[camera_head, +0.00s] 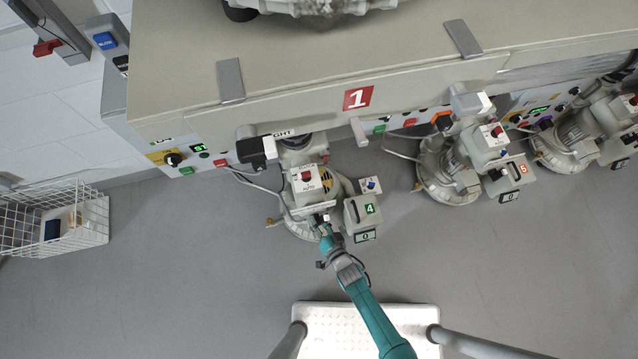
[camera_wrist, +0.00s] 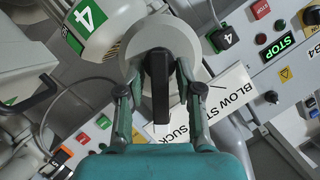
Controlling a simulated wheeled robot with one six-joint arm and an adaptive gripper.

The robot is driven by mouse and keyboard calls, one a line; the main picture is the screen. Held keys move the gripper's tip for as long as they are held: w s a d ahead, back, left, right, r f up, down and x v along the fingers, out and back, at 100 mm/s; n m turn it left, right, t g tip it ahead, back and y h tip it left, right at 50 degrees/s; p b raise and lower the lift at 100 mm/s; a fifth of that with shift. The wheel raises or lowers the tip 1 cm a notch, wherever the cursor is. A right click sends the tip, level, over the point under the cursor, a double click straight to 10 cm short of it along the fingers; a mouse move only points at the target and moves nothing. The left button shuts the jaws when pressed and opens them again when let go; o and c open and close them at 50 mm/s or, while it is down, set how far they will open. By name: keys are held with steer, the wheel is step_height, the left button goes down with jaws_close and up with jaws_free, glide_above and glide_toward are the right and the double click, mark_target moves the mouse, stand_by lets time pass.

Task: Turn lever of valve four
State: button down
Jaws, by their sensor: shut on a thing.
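In the wrist view a black lever (camera_wrist: 160,98) stands out from a pale round disc (camera_wrist: 137,48). My gripper (camera_wrist: 159,72) is shut on the lever, with one finger on each side of it. A green label with a white 4 (camera_wrist: 89,14) is on the grey body beside the disc. A white sign (camera_wrist: 234,97) reading BLOW and SUCK, partly covered, lies behind the fingers. In the head view my gripper (camera_head: 324,222) is at the front of the blower unit (camera_head: 300,222) beside the box marked 4 (camera_head: 364,215). The lever is too small to tell there.
A blower marked 5 (camera_head: 510,178) and another behind it stand to the right. The long beige cabinet (camera_head: 300,60) bounds the back. A white wire basket (camera_head: 50,222) is at far left. Grey floor (camera_head: 180,290) is clear at front left.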

mark_target(313, 207)
steer(key=shift+s+a+r+n+h, duration=0.15)
steer(key=shift+n+h, duration=0.3)
steer(key=shift+n, duration=0.25)
steer(key=shift+w+a+f+n+h, duration=0.1)
steer(key=shift+n+h, duration=0.35)
steer(key=shift+n, duration=0.25)
steer(key=shift+s+a+r+n+t+h, duration=0.1)
steer(key=shift+a+n+t+h, duration=0.1)
steer(key=shift+n+h, duration=0.45)
steer(key=shift+a+n+t+h, duration=0.1)
steer(key=shift+n+t+h, duration=0.1)
steer(key=shift+n+h, duration=0.45)
steer(key=shift+a+n+h, duration=0.2)
steer(key=shift+n+h, duration=0.1)
steer(key=shift+n, duration=0.8)
steer(key=n+h, duration=0.1)
steer(key=n+t+h, duration=0.1)
steer(key=n, duration=0.1)
steer(key=shift+s+a+f+t, duration=0.1)
steer(key=shift+a+f+t, duration=0.1)
steer(key=shift+t, duration=0.1)
steer(key=shift+n, duration=0.3)
steer(key=c, duration=1.1)
jaws_free()
steer(key=shift+r, duration=4.95)
